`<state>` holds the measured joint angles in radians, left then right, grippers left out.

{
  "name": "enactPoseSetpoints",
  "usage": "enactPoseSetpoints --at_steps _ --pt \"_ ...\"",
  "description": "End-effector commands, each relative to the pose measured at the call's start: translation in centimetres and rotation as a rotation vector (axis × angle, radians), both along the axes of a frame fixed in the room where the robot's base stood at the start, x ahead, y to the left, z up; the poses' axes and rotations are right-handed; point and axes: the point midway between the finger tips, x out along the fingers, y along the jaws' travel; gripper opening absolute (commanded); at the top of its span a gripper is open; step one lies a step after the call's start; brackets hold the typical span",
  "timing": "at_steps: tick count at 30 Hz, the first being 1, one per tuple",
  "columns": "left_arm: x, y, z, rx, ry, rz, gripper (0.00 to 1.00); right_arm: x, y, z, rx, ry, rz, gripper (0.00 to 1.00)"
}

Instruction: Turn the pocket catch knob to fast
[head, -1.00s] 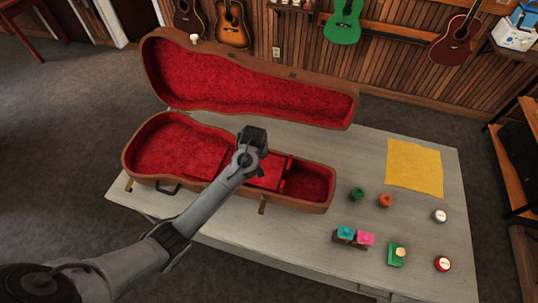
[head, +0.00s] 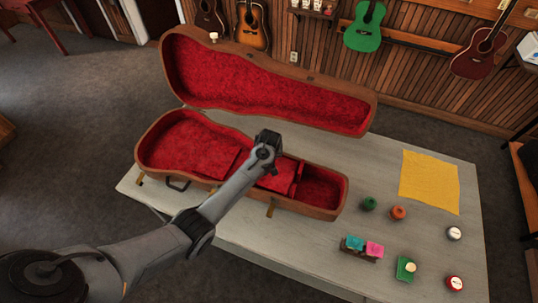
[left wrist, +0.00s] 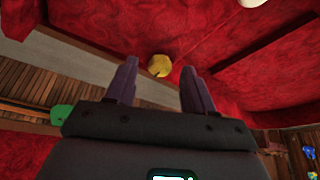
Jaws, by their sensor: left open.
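The open brown case (head: 335,213) with red lining lies on the table, its lid raised at the back. My left gripper (head: 268,138) is over the case's middle, near the red pocket panel (head: 277,181). In the left wrist view, my open left gripper (left wrist: 160,75) shows two dark purple fingers. A small round yellowish knob (left wrist: 158,64) shows between and beyond the fingertips, against red lining; no contact with it is visible. Its setting cannot be read. In the head view I cannot make out this knob; my gripper may hide it. My right gripper is not in view.
The grey table (head: 300,240) also holds a yellow cloth (head: 430,181), a green knob (head: 369,204), an orange knob (head: 398,212) and several small items at right. The raised lid (head: 270,90) stands behind my left gripper. Guitars hang on the wall.

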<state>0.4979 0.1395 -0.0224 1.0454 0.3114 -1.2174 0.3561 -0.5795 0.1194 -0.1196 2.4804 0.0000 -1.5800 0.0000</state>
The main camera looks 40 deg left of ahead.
Motion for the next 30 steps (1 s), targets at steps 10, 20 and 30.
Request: enactPoseSetpoints --at_steps 10,20,30 --pt "0.17 0.12 -0.48 -0.001 -0.001 0.000 0.53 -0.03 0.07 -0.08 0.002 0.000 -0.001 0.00" --pt "0.16 0.12 -0.48 -0.001 -0.001 0.000 0.13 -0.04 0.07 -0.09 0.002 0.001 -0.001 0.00" --pt "0.12 0.14 -0.42 -0.001 0.001 -0.017 0.00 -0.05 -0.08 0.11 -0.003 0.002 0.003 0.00"
